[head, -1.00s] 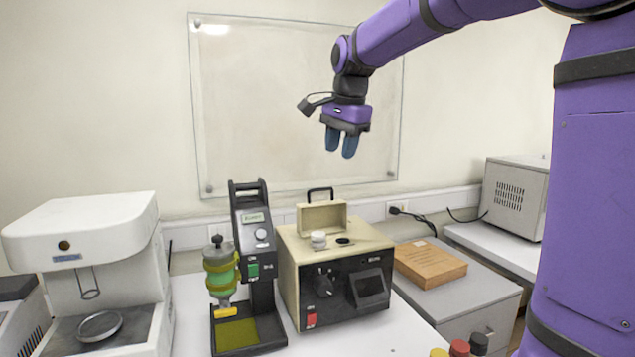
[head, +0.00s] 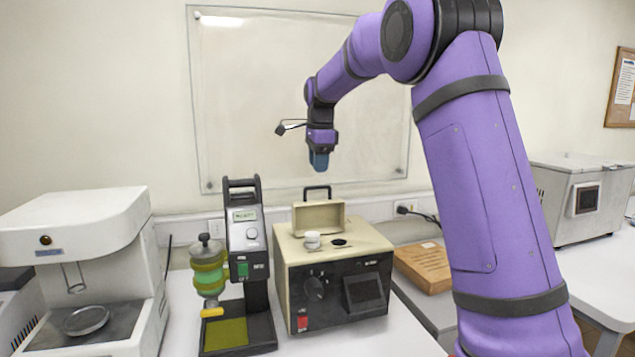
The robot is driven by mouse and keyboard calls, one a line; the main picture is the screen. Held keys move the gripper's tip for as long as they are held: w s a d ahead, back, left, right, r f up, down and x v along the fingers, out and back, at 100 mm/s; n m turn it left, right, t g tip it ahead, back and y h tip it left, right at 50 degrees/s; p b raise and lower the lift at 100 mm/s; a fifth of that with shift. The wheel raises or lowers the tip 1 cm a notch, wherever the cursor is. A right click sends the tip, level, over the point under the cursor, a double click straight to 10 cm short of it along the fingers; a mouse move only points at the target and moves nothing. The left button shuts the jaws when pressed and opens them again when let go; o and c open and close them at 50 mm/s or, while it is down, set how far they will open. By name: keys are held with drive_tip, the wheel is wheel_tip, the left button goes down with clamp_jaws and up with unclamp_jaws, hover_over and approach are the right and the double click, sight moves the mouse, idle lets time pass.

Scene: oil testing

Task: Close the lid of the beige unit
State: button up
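The beige unit (head: 365,238) stands on the white bench, with a dark front panel. Its small beige lid (head: 318,216) stands raised at the back of its top, with a black handle (head: 317,189) on the lid's upper edge. A white round cup (head: 312,240) and a dark round opening (head: 340,242) are on the top in front of the lid. My gripper (head: 318,161) hangs above the lid, pointing down, clear of it and seemingly empty. Its blue fingers overlap in this view, so their gap is hidden.
A black stand device with a green-yellow vessel (head: 208,275) is close on the unit's left. A white machine (head: 75,240) is farther left. A wooden block (head: 425,266) lies to the right. A clear panel (head: 255,100) is on the wall behind.

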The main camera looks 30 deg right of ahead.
sight(318, 187)
drive_tip(key=f, duration=0.5)
drive_tip(key=shift+w+d+f, duration=0.15)
drive_tip(key=shift+w+f, duration=0.2)
drive_tip(key=shift+w, duration=0.05)
clamp_jaws()
